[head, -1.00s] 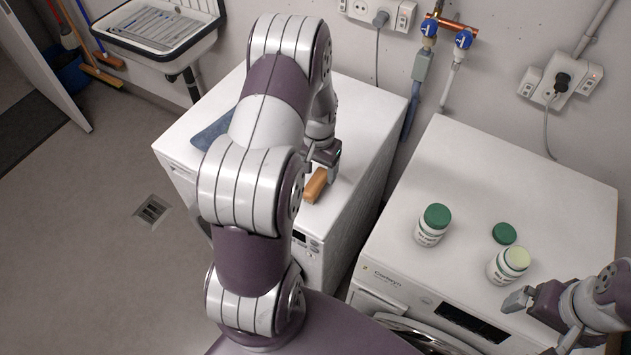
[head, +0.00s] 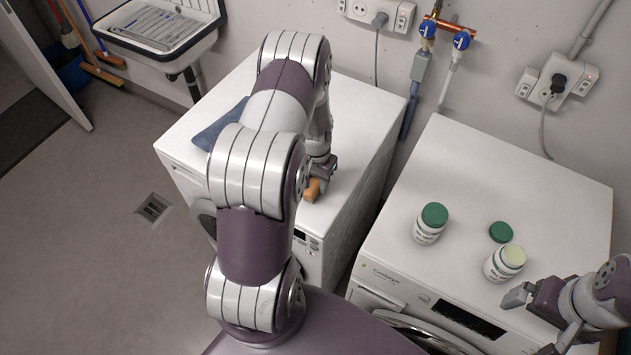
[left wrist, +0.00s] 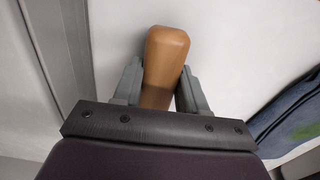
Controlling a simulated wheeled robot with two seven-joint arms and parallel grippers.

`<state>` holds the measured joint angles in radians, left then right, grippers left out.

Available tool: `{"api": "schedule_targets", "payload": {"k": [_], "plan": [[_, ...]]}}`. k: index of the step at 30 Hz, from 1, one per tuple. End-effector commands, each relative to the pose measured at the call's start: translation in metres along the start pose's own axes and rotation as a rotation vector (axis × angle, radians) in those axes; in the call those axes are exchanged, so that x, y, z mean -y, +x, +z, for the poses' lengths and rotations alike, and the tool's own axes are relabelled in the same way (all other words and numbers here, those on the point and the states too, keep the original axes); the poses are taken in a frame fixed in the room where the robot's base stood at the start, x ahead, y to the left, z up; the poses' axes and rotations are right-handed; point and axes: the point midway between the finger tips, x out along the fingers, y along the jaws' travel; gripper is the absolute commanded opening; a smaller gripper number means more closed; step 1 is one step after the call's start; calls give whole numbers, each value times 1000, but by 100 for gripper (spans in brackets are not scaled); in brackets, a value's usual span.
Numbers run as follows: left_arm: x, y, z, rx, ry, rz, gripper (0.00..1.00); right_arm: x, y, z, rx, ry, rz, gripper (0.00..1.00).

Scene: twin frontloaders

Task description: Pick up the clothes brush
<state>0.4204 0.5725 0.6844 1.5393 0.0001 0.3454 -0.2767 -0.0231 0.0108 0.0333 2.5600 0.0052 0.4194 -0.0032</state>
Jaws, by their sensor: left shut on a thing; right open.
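The clothes brush (head: 312,190) shows as an orange-brown wooden piece on or just above the front part of the left machine's white top. In the left wrist view its rounded handle (left wrist: 165,58) sticks out between the fingers. My left gripper (head: 322,180) is shut on the brush; its two grey fingers (left wrist: 158,88) lie on either side of it. Part of the brush is hidden by the gripper, and I cannot tell whether it touches the machine top. My right gripper (head: 524,300) is open and empty near the front of the right machine.
A blue cloth (head: 220,124) lies on the left machine (head: 365,130), partly behind my arm. The right machine (head: 540,190) carries a closed white jar (head: 430,225), an open jar (head: 503,265) and a loose green lid (head: 500,232). A gap separates the machines.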

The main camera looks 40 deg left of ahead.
Motion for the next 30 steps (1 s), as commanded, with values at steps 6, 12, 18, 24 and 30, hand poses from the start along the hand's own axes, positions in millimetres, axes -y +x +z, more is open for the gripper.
{"api": "schedule_targets", "payload": {"k": [6,12,18,24,30], "plan": [[0,-18,-1,-4,0,-1,11,0,7,1,0,0,0,100],[-19,-49,-11,-4,6,-1,11,0,18,2,0,0,0,100],[-62,-78,-33,-4,5,0,11,0,29,4,0,0,0,100],[-94,-101,-50,-2,2,0,11,0,36,4,0,0,0,100],[-104,-110,-54,0,0,0,11,0,37,4,0,0,0,100]]}}
